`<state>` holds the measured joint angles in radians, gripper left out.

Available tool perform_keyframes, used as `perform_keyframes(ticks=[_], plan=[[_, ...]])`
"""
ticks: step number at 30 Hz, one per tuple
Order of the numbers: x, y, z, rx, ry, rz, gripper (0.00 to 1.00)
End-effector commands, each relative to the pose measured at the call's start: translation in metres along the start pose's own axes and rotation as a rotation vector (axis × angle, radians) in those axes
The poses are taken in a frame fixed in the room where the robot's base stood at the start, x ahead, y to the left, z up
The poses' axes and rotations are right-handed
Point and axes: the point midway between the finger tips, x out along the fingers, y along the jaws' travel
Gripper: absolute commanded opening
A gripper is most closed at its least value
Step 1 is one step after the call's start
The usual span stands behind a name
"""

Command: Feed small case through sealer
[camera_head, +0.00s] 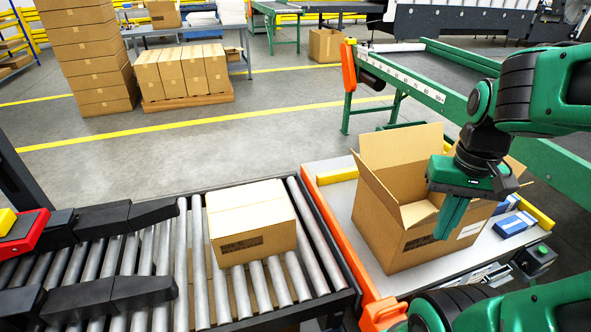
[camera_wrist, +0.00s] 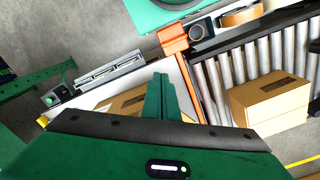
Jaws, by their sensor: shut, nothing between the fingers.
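A small closed brown case (camera_head: 250,220) sits on the roller conveyor (camera_head: 192,275), right of the sealer's black guide rails (camera_head: 105,218). It also shows in the wrist view (camera_wrist: 270,102) at the right. My gripper (camera_head: 446,232) points down in front of the large open carton, to the right of the small case and apart from it. In the wrist view its green fingers (camera_wrist: 161,80) are together with nothing between them.
A large carton (camera_head: 400,212) with raised flaps stands on the white table (camera_head: 345,205) beside the conveyor. An orange rail (camera_head: 335,240) lies between them. Blue boxes (camera_head: 514,223) lie right of the carton. Tape rolls (camera_wrist: 240,15) show in the wrist view.

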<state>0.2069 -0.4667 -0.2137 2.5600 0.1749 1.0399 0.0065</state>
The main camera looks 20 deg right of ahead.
Motion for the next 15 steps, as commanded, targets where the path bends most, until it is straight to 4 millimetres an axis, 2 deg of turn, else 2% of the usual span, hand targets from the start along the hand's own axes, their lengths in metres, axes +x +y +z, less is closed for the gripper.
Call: perform_keyframes(ticks=[2, 4, 5, 8, 12, 15], plan=[[-0.005, 0.002, 0.006, -0.021, 0.025, -0.006, 0.0], [-0.006, -0.009, -0.005, -0.068, 0.06, -0.003, 0.0], [-0.007, -0.021, -0.009, -0.098, 0.08, -0.003, 0.0], [-0.01, -0.063, -0.034, -0.23, 0.173, -0.012, 0.0], [-0.019, -0.139, -0.065, -0.405, 0.307, -0.055, 0.0], [-0.023, -0.189, -0.084, -0.415, 0.346, -0.088, 0.0]])
